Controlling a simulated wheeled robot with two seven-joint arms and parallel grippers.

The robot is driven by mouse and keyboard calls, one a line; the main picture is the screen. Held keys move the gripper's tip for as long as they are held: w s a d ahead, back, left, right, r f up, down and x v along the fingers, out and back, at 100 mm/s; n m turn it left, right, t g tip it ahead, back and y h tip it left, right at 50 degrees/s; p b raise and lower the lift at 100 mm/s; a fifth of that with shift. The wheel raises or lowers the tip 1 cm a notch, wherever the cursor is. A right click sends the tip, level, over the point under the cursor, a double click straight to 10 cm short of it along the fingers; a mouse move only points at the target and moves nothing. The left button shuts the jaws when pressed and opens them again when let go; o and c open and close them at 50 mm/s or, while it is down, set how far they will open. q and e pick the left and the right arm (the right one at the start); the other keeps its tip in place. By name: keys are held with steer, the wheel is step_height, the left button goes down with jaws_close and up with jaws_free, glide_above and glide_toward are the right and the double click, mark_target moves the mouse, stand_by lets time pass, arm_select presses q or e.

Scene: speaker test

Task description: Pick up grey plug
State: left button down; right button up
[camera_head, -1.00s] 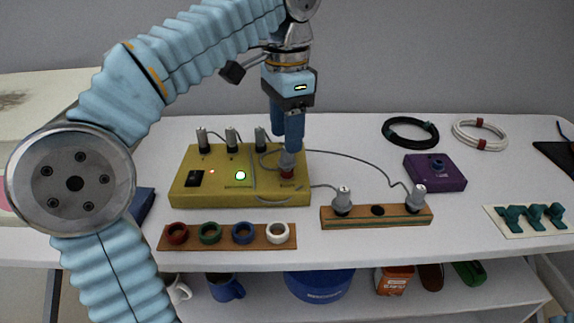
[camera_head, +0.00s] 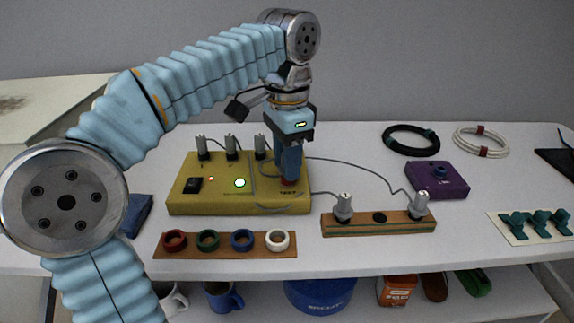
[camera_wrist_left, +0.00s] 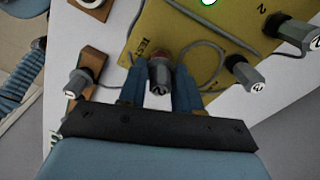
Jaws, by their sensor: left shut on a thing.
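A grey plug (camera_wrist_left: 160,80) with a dark number on its end stands at the red-ringed TEST socket (camera_wrist_left: 160,54) on the yellow box (camera_head: 210,206). My left gripper (camera_head: 289,178) points down over the box's right end. Its two blue fingers are shut on this plug, one on each side, as the left wrist view shows. In the head view the fingers hide most of the plug. Whether the plug is fully seated cannot be told. My right gripper is not in view.
More grey plugs stand along the box's back (camera_head: 231,148) and in a wooden holder (camera_head: 380,229). Thin grey cables (camera_head: 350,161) run between. A board with coloured rings (camera_head: 225,252) lies in front. A purple box (camera_head: 445,184) and cable coils (camera_head: 410,139) are to the right.

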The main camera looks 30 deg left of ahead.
arm_select(q)
steer(key=shift+r, duration=0.65)
steer(key=r, duration=0.1)
steer(key=r+p, duration=0.1)
steer(key=r, duration=0.1)
steer(key=shift+s+d, duration=0.15)
steer(key=shift+s, duration=0.15)
steer(key=s+d+r+p, duration=0.3)
steer(key=s+d+r, duration=0.2)
steer(key=s+r, duration=0.3)
steer(key=s, duration=0.4)
steer(key=shift+s+d+r+p, duration=0.15)
steer(key=shift+r+p, duration=0.2)
steer(key=shift+r, duration=0.05)
